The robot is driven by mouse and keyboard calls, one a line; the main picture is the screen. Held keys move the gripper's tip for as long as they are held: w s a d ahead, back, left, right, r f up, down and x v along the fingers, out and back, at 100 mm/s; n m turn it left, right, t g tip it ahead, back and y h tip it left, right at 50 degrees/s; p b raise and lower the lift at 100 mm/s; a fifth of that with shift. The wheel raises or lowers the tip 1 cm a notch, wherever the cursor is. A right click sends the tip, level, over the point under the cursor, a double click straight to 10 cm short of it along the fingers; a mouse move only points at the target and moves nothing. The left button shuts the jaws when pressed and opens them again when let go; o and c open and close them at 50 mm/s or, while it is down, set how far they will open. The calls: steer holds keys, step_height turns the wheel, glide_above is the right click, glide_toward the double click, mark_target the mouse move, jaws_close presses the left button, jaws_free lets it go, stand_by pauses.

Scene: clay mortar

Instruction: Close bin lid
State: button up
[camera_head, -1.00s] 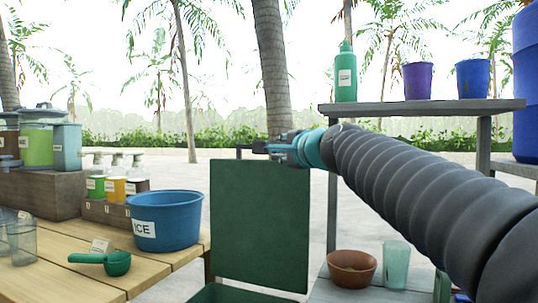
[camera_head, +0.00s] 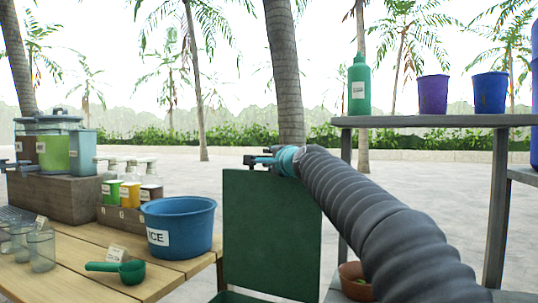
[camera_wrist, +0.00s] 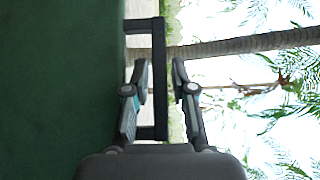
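The bin lid (camera_head: 272,235) is a flat dark green panel standing upright in the head view. The front rim of the green bin (camera_head: 236,297) shows below it at the picture's bottom edge; the rest of the bin is out of view. My gripper (camera_head: 250,160) is at the lid's top edge. In the wrist view the lid (camera_wrist: 60,90) fills the left side, and a dark bracket-shaped handle (camera_wrist: 159,38) stands out from its edge. My gripper's two fingers (camera_wrist: 160,66) are apart, one on each side of the handle's long bar, with narrow gaps visible.
A wooden table with a blue ICE bucket (camera_head: 180,225), a green scoop (camera_head: 130,271) and several glasses stands left of the lid. A grey shelf (camera_head: 440,121) with a green bottle (camera_head: 359,84) and two cups stands right. A brown bowl (camera_head: 356,281) sits low behind my arm.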

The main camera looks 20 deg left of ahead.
steer(key=shift+w+a, duration=0.25)
jaws_close()
